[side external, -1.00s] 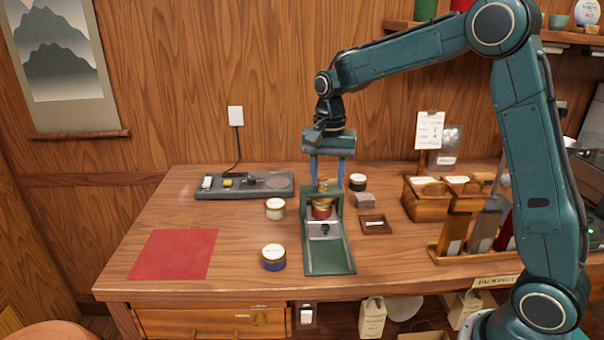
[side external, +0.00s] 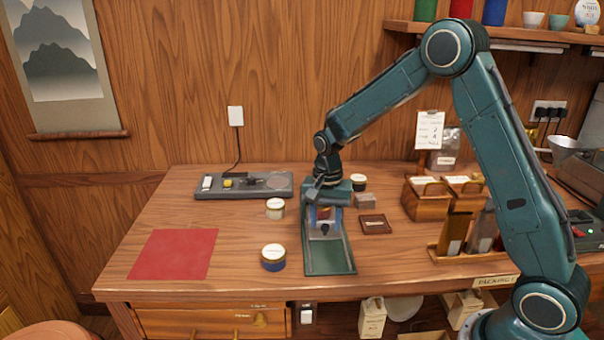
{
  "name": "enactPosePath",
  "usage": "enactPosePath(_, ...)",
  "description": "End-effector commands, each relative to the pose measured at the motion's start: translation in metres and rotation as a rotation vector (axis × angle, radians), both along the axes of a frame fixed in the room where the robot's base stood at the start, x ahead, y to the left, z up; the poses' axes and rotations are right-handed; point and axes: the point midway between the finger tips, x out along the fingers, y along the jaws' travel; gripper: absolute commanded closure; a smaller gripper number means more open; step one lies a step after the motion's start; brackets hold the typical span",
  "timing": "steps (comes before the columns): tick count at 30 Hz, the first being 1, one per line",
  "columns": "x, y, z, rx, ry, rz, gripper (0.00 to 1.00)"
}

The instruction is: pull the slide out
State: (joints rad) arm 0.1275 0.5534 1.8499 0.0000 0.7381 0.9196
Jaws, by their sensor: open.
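The press (side external: 328,262) is a green tray-like frame standing on the wooden bench. Its slide (side external: 333,237) is a pale metal plate with a small dark knob (side external: 325,229), lying in the frame. My gripper (side external: 325,220) points down over the press, low, with its open fingers about the knob. I cannot tell whether they touch it. Something red shows between the fingers, partly hidden.
A blue jar (side external: 273,258) and a pale jar (side external: 275,209) stand left of the press. A small dark tray (side external: 375,225) lies to its right. A red mat (side external: 173,254) lies at left. A grey device (side external: 245,190) stands behind. The bench ahead of the mat is clear.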

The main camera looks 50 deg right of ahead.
Motion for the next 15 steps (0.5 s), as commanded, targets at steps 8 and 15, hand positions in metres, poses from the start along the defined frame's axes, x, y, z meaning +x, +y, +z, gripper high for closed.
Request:
enactPosePath(8, -0.0001, 0.0000, -0.0027, 0.000, 0.000, 0.000, 0.58)
enactPosePath(15, -0.0001, 0.0000, -0.0024, 0.000, 0.000, 0.000, 0.93)
